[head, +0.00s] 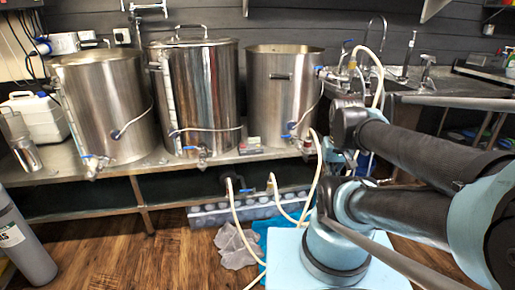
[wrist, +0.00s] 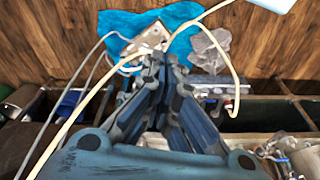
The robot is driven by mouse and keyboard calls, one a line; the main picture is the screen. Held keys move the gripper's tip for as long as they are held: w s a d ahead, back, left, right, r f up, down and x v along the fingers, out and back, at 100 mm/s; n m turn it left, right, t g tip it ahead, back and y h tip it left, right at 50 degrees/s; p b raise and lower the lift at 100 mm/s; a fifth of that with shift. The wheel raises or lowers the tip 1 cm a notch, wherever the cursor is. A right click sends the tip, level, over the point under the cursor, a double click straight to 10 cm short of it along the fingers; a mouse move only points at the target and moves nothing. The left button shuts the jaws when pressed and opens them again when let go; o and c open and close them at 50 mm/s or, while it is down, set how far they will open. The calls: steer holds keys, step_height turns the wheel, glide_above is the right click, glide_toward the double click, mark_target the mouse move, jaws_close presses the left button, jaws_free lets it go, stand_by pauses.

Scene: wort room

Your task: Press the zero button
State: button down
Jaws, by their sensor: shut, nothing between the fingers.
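I cannot make out a zero button in either view. In the wrist view, my gripper (wrist: 160,58) is shut and empty. Its fingertips appear in front of a small pale metal plate (wrist: 128,40) lying by the blue cloth; I cannot tell whether they touch it. In the head view my arm comes in from the right and its fingers are not clearly visible.
Steel kettles (head: 205,95) stand on the bench (head: 105,173), with taps and blue-handled valves along the front. Pale hoses (head: 236,215) hang to the floor; one also crosses the wrist view (wrist: 75,112). A grey cylinder (head: 20,245) stands at left.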

steer(key=w+a+r+m+t, duration=0.1)
steer(key=w+r, duration=0.2)
steer(key=w, duration=0.3)
steer(key=w+a+r+t, duration=0.1)
steer(key=w+a+r, duration=0.1)
steer(key=w, duration=0.4)
steer(key=m+t+y, duration=0.3)
steer(key=m+t, duration=0.1)
glide_above(258, 146)
steer(key=w, duration=0.1)
step_height(258, 146, down, 9)
steer(key=shift+d, duration=0.4)
steer(key=shift+w, duration=0.1)
steer(key=shift+f, duration=4.45)
